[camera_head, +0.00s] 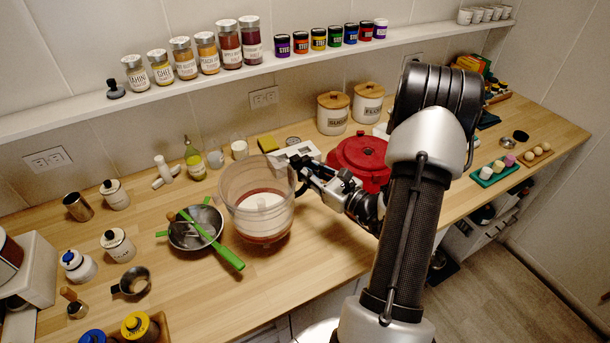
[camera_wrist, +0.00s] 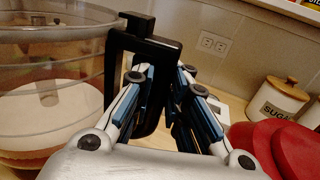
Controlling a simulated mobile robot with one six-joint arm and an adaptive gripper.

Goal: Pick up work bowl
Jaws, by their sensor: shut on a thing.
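The work bowl (camera_head: 243,185) is a large clear bowl standing over the wooden counter, left of my arm in the head view. White and reddish-brown shapes show through its wall; I cannot tell whether they are inside or behind it. My gripper (camera_head: 303,176) is at the bowl's right side. In the wrist view the bowl (camera_wrist: 50,75) fills the left, and its black handle (camera_wrist: 150,75) stands between the fingers of my gripper (camera_wrist: 160,95), which are shut on it. I cannot tell whether the bowl touches the counter.
A red lidded pot (camera_head: 362,158) stands right behind my gripper. Canisters (camera_head: 333,112), bottles and small jars line the back. A shelf (camera_head: 200,84) with jars runs above. Bare counter (camera_head: 300,260) lies in front.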

